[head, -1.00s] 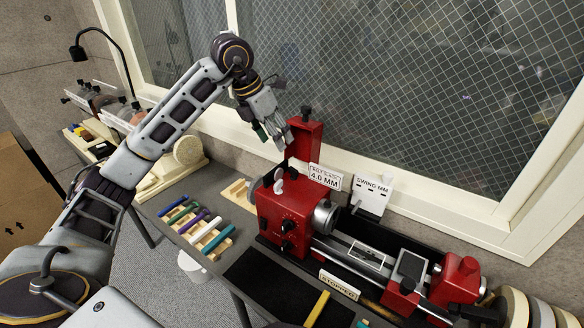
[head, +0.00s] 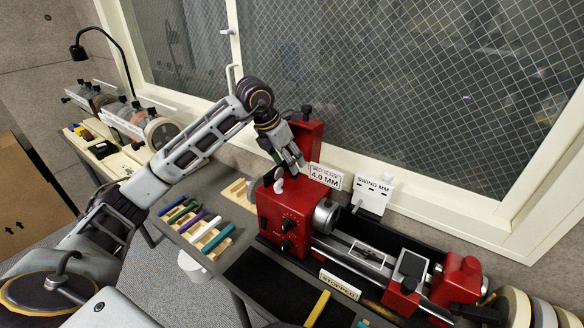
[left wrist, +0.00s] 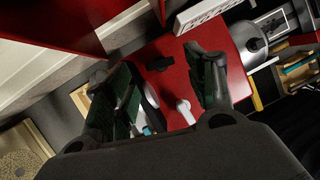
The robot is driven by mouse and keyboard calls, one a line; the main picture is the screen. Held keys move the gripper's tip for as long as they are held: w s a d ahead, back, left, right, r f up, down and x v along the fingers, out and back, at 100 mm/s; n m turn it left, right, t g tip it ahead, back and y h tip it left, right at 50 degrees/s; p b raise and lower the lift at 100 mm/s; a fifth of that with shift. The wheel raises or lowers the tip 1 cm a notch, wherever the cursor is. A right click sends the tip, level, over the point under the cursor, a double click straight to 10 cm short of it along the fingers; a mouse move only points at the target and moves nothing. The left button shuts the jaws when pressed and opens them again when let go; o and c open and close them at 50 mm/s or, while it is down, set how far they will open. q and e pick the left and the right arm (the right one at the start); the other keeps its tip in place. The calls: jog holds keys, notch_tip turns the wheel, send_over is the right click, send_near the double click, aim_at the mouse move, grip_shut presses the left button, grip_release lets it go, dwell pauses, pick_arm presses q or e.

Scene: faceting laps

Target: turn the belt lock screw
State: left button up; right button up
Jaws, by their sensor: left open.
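The red lathe headstock (head: 283,218) stands on the bench, with a red cover (head: 310,138) upright behind it. A pale screw with a flat head (head: 279,186) shows at its upper left edge. In the left wrist view a pale screw-like part (left wrist: 185,110) and a black knob (left wrist: 160,64) show against the red housing (left wrist: 172,82). I cannot tell for certain which is the belt lock screw. My left gripper (head: 293,164) is open and empty just above the headstock. In the wrist view its dark green-padded fingers (left wrist: 166,88) stand on either side of these parts. My right gripper is not in view.
A white sign reading 4.0 MM (head: 324,178) stands close right of my gripper. A SWING MM card (head: 372,194) and STOPPED sign (head: 339,285) are farther right. Coloured sticks lie on a wooden rack (head: 222,247) at left. The window (head: 400,90) rises behind.

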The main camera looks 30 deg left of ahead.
pick_arm(q)
jog(key=shift+x, duration=1.8)
jog(key=shift+c, duration=0.4)
jog(key=c, duration=0.9)
